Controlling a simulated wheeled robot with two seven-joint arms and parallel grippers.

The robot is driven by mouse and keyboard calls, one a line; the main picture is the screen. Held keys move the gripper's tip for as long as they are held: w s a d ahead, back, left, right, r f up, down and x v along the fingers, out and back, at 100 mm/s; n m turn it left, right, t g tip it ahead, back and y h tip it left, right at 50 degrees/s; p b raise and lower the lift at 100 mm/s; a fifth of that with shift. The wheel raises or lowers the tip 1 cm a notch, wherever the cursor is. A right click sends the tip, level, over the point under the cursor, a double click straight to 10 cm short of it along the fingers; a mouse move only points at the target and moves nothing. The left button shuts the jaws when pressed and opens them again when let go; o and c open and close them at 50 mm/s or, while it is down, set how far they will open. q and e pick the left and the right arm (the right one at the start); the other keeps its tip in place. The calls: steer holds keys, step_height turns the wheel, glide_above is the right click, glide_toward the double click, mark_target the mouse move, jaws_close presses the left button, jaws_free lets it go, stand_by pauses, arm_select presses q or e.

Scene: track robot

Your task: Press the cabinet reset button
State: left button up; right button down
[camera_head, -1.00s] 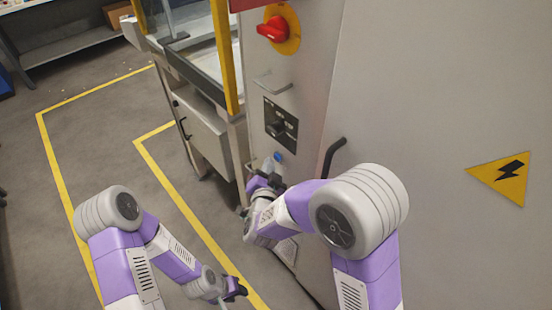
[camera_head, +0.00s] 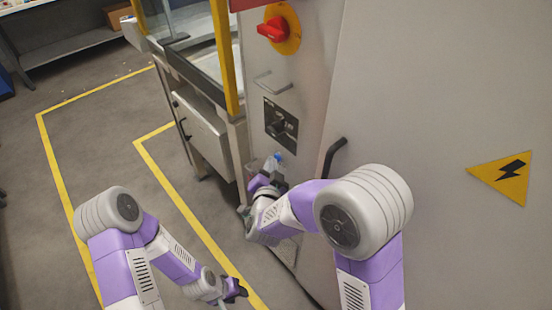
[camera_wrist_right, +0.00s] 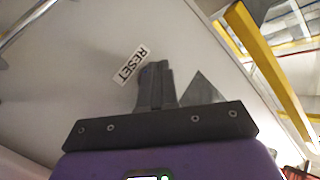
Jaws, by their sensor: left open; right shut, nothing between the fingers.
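The blue reset button (camera_head: 278,156) sits on the grey cabinet front (camera_head: 305,100), below a black switch panel. My right gripper (camera_head: 273,168) is shut and empty, with its tip just below the button and very close to it. I cannot tell whether they touch. In the right wrist view the shut fingers (camera_wrist_right: 156,86) point at the cabinet face beside the RESET label (camera_wrist_right: 131,66). The button does not show there. My left gripper (camera_head: 240,292) is low over the floor, away from the cabinet, open and empty.
A red rotary switch (camera_head: 272,29) on a yellow disc and a black-panelled knob (camera_head: 280,125) are above the button. A black door handle (camera_head: 333,156) stands out to its right. A yellow-framed machine (camera_head: 226,60) is at left. Floor (camera_head: 90,130) there is clear.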

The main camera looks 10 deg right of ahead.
steer(key=shift+w+d, duration=0.1)
steer(key=shift+d, duration=0.05)
stand_by(0.4)
steer(key=shift+s+a, duration=0.55)
steer(key=shift+a, duration=0.15)
steer(key=shift+a, duration=0.1)
steer(key=s+a, duration=0.1)
steer(key=a, duration=0.1)
steer(key=s+a, duration=0.2)
stand_by(0.8)
